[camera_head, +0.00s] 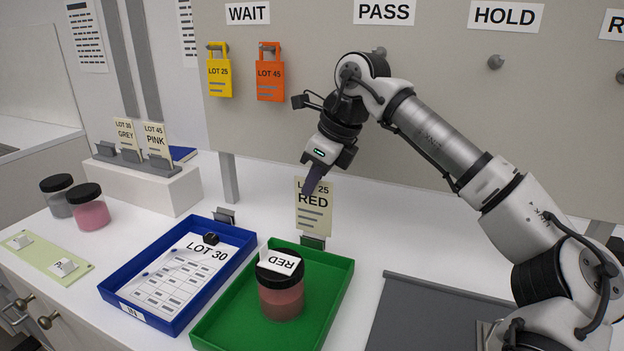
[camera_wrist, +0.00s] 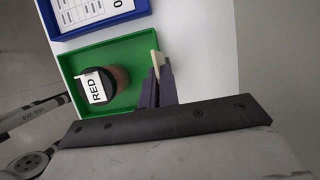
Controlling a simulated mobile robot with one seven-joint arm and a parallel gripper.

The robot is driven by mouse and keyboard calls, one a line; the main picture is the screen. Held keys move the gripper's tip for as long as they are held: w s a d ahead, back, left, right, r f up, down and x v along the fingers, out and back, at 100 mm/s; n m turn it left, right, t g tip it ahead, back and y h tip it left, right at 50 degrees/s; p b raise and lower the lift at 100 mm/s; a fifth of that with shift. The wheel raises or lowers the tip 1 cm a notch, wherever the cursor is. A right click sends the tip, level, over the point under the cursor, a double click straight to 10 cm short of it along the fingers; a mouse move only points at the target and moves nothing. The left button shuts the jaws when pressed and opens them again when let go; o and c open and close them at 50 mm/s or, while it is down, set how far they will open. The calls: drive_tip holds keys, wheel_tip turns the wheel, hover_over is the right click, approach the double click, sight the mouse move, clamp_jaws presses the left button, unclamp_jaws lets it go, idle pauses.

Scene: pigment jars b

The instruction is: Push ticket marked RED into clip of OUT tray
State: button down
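The cream ticket (camera_head: 313,218) reads LOT 25 RED and stands upright at the back edge of the green tray (camera_head: 340,290). Its bottom edge is at the dark clip (camera_head: 312,242) on that edge; I cannot tell how deep it sits. My gripper (camera_head: 310,186) is at the ticket's top edge, covering part of its print. In the wrist view, my fingers (camera_wrist: 157,80) are close together on the ticket (camera_wrist: 155,60), seen edge-on. No OUT label shows on the green tray. A black-lidded red jar (camera_head: 281,298) with a RED label stands in it.
A blue IN tray (camera_head: 120,272) holding a LOT 30 sheet is left of the green tray. A dark mat (camera_head: 430,315) lies to the right. Yellow (camera_head: 219,78) and orange (camera_head: 270,80) tags hang on the back panel. Two more jars (camera_head: 90,212) stand far left.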

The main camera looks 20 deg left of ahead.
drive_tip(key=shift+f, duration=0.2)
idle(0.4)
drive_tip(key=shift+f+b, duration=0.9)
drive_tip(key=shift+f, duration=0.6)
drive_tip(key=c, duration=1.6)
unclamp_jaws()
drive_tip(key=shift+r+p, duration=2.65)
drive_tip(key=shift+r, duration=0.45)
